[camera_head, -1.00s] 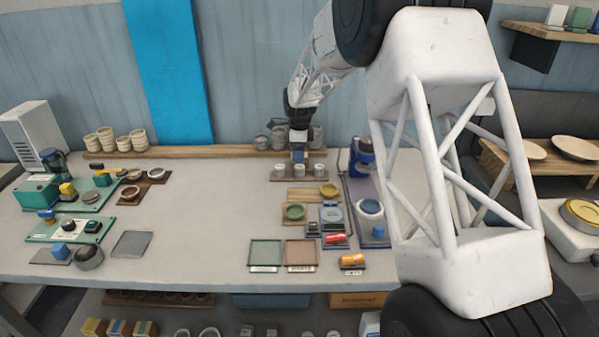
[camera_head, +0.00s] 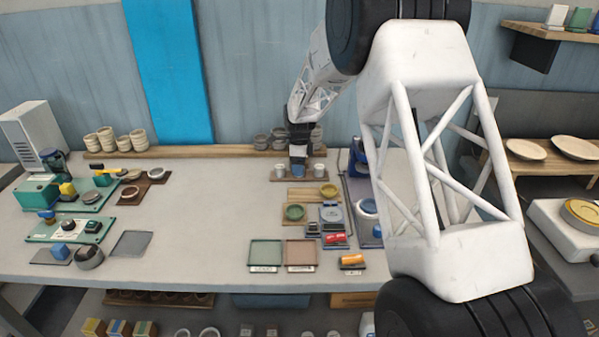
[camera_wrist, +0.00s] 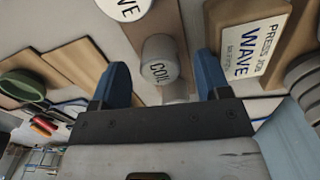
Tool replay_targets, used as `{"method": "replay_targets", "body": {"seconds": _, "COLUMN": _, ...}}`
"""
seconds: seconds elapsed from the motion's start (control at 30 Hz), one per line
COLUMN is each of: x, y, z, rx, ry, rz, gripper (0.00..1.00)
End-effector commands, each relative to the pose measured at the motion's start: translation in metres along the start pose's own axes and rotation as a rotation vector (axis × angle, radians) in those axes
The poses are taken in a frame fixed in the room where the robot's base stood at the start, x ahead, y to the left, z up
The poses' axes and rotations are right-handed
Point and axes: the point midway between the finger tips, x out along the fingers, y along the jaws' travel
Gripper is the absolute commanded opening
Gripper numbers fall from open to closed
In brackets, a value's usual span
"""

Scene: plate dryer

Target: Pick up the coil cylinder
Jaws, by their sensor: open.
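The coil cylinder (camera_wrist: 159,58) is pale grey-white, with "COIL" printed on its end. In the wrist view it stands on a wooden strip, between the two blue fingers of my gripper (camera_wrist: 162,66), with visible gaps on both sides. My gripper is open. In the head view my gripper (camera_head: 299,166) is over the middle of the small wooden rack (camera_head: 290,179), and the middle cylinder there is mostly hidden behind it. A cylinder marked "VE" at its visible part (camera_wrist: 122,7) shows at the top of the wrist view.
A "PRESS JOB WAVE" sign (camera_wrist: 250,42) stands close to the right finger in the wrist view. White cylinders flank my gripper, one at left (camera_head: 280,171) and one at right (camera_head: 318,170).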

Motion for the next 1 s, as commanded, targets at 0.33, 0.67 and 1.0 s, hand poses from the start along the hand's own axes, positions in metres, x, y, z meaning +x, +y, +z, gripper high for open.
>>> {"method": "replay_targets", "body": {"seconds": 0.33, "x": 0.0031, "y": -0.0001, "z": 0.0000, "rx": 0.000, "ry": 0.000, "rz": -0.001, "gripper": 0.70}}
{"method": "replay_targets", "body": {"seconds": 0.67, "x": 0.0030, "y": -0.0001, "z": 0.0000, "rx": 0.000, "ry": 0.000, "rz": -0.001, "gripper": 0.62}}
{"method": "replay_targets", "body": {"seconds": 1.0, "x": 0.0028, "y": -0.0002, "z": -0.0001, "rx": 0.000, "ry": 0.000, "rz": -0.001, "gripper": 0.14}}
